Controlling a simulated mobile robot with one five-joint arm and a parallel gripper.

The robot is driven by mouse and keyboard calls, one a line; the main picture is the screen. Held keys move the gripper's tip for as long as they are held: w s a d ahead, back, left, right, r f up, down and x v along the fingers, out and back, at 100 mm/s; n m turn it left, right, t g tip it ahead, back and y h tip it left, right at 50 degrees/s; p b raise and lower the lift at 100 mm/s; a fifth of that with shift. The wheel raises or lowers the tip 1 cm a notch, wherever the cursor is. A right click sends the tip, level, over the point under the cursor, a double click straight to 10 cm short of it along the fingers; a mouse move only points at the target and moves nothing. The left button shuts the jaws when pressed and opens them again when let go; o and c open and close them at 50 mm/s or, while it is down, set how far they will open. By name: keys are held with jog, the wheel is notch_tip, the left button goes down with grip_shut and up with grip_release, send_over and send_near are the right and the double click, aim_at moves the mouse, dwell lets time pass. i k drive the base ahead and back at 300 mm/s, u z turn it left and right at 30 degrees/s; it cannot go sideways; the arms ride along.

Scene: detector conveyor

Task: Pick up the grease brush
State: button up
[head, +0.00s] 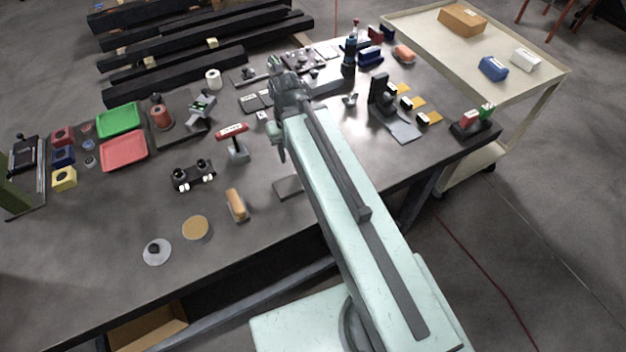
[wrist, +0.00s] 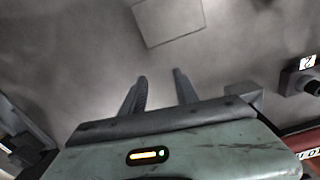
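A small tan, wood-coloured piece (head: 237,205) lies on the dark workbench near its front edge in the head view. It may be the grease brush, but I cannot tell for sure. It is not recognisable in the wrist view. My gripper is open in the wrist view (wrist: 159,73), with two dark fingers apart and nothing between them. In the head view, the end of my arm is above the middle of the bench, behind and to the right of the tan piece, and the fingers are hard to make out.
A red-topped stand (head: 232,131), a dark fixture with two round parts (head: 193,176) and a tan disc (head: 196,229) surround the tan piece. A flat grey plate (head: 288,187) lies right of it; red (head: 124,152) and green trays (head: 119,120) lie left. A cart (head: 545,72) stands at right.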

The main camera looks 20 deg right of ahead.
aim_at(240, 213)
jog(key=z, duration=0.8)
jog(key=k, duration=1.1)
jog(key=u, duration=0.65)
jog(key=i, duration=1)
jog(key=z, duration=0.1)
